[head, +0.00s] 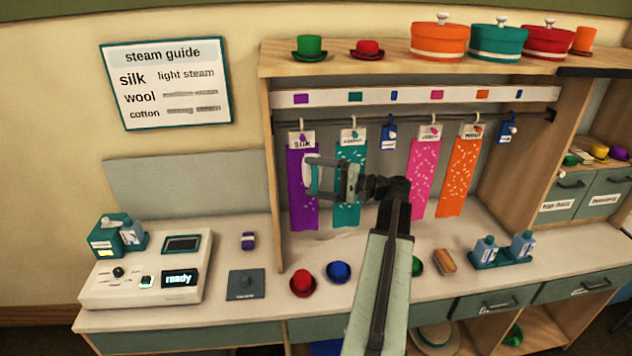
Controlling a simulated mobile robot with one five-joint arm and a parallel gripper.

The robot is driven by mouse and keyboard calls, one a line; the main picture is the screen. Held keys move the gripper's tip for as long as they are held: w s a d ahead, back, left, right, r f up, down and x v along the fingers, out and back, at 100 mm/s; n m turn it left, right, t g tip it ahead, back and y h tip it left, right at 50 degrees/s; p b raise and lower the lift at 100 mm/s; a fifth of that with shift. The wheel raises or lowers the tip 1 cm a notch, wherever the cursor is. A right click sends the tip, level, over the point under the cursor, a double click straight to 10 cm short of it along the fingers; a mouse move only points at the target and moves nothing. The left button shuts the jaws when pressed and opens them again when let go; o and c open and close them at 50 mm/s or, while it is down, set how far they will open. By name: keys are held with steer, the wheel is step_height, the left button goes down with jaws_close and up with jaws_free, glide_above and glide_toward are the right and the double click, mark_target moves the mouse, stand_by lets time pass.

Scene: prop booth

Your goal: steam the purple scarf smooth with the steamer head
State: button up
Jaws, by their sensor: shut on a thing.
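The purple scarf (299,197) hangs from a hook on the rail at the left end of the rack, under a tag reading "silk". My gripper (337,180) is shut on the pale steamer head (313,162), which lies over the right part of the purple scarf in the picture. I cannot tell whether the steamer head touches the cloth. The gripper and steamer head hide part of the purple scarf and of the teal scarf (350,154).
Pink (424,178) and orange (463,178) scarves hang to the right. The steam console (145,270) on the counter reads "ready". A wall sign (165,83) pairs silk with light steam. Red (303,284) and blue (339,271) small hats sit on the counter in front.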

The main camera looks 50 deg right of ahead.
steer(key=shift+w+d, duration=0.7)
steer(key=shift+w, duration=0.1)
step_height(320, 180, down, 19)
steer(key=b, duration=1.9)
stand_by(0.4)
steer(key=shift+s+a+f, duration=0.1)
steer(key=shift+a, duration=0.05)
stand_by(1.1)
